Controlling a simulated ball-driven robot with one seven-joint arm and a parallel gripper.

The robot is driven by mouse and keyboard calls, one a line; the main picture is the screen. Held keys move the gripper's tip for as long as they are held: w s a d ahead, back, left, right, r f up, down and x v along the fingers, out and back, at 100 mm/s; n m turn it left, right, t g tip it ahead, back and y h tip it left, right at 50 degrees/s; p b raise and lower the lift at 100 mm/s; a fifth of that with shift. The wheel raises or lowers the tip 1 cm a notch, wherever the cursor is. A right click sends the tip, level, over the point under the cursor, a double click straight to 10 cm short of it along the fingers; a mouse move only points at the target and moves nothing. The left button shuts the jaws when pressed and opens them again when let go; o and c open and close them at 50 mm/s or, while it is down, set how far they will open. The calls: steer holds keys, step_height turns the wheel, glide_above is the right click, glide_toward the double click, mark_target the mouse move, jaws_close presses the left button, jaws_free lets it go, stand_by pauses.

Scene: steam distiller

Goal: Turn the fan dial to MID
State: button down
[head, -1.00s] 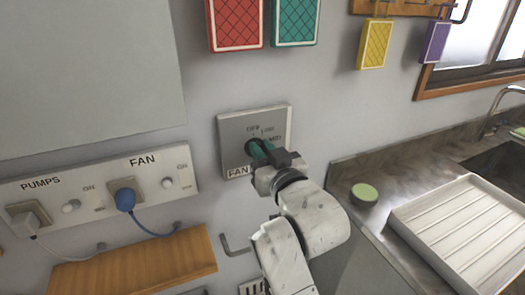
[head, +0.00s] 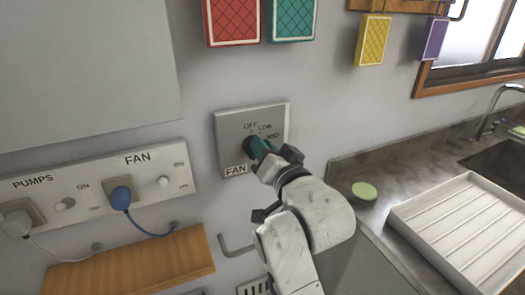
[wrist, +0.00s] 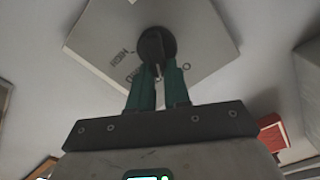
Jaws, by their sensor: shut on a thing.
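The fan dial (head: 249,143) is a dark round knob on a square grey wall plate (head: 227,131) with a FAN label at its lower left. OFF and LOW are readable above and right of the knob; a further label at its right is partly covered. My gripper (head: 260,149) has its teal fingers closed on the dial from the lower right. In the wrist view the dial (wrist: 152,43) sits between the fingertips of my gripper (wrist: 158,72). The dial's setting cannot be read clearly.
A socket panel (head: 90,186) with a blue plug (head: 121,197) is at left, above a wooden shelf (head: 130,266). A hook (head: 232,247) is below the plate. A white tray (head: 460,225) and a green round item (head: 364,191) lie on the counter at right.

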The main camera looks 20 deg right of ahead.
steer(key=m+b, duration=0.1)
steer(key=m, duration=0.2)
steer(key=f+m+b, duration=0.1)
steer(key=m, duration=0.2)
steer(key=m+b, duration=0.1)
steer(key=m, duration=0.2)
steer(key=shift+d+f, duration=0.15)
steer(key=shift+d, duration=0.25)
steer(key=shift+m, duration=0.3)
steer(key=c, duration=1.1)
jaws_free()
steer(key=s+b, duration=0.1)
steer(key=s, duration=1)
steer(key=shift+w, duration=0.1)
